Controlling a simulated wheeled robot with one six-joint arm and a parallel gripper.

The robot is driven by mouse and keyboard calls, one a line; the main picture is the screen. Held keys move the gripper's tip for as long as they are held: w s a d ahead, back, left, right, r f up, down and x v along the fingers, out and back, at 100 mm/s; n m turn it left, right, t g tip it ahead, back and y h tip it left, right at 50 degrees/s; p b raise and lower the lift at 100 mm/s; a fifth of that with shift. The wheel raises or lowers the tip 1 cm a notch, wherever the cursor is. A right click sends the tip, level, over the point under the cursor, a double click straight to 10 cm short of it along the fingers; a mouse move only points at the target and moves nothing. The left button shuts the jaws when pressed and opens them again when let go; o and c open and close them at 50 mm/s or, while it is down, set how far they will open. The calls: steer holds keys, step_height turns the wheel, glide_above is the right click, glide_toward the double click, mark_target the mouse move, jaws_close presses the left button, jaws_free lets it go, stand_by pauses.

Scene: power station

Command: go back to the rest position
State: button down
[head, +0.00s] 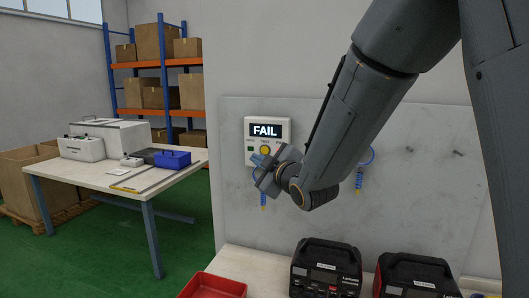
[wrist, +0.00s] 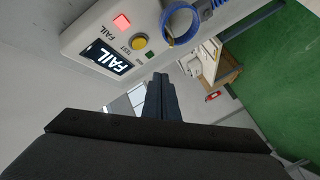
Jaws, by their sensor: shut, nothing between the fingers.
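My gripper (head: 268,175) is in front of the wall panel, just below and close to a white test box (head: 283,130). The box's screen reads FAIL. In the wrist view the test box (wrist: 120,40) shows a lit red lamp (wrist: 122,22), a yellow button (wrist: 139,42) and a small green lamp. The gripper's fingers (wrist: 160,95) are together with nothing between them. They point past the box's edge, near a blue ring-shaped cable (wrist: 181,25). I cannot tell whether the fingers touch the box.
Two black and red power units (head: 325,270) (head: 415,277) and a red tray (head: 212,287) stand on the bench below. Blue coiled cables (head: 359,178) hang on the panel. A worktable (head: 120,180) with boxes stands at left, with shelves (head: 162,64) behind. Green floor lies between.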

stand_by(0.5)
steer(key=s+d+f+m+g+h, duration=0.7)
steer(key=s+d+f+m, duration=0.3)
steer(key=d+f, duration=0.5)
steer(key=s+d+f+m+g, duration=0.2)
steer(key=s+f+g, duration=0.1)
steer(key=s, duration=0.7)
steer(key=s+d+f+m+g, duration=0.2)
steer(key=s+f+m+g, duration=0.1)
steer(key=s, duration=0.7)
steer(key=shift+s+d+f+g+h, duration=0.2)
steer(key=shift+f+g+h, duration=0.1)
steer(key=shift+f+g, duration=0.55)
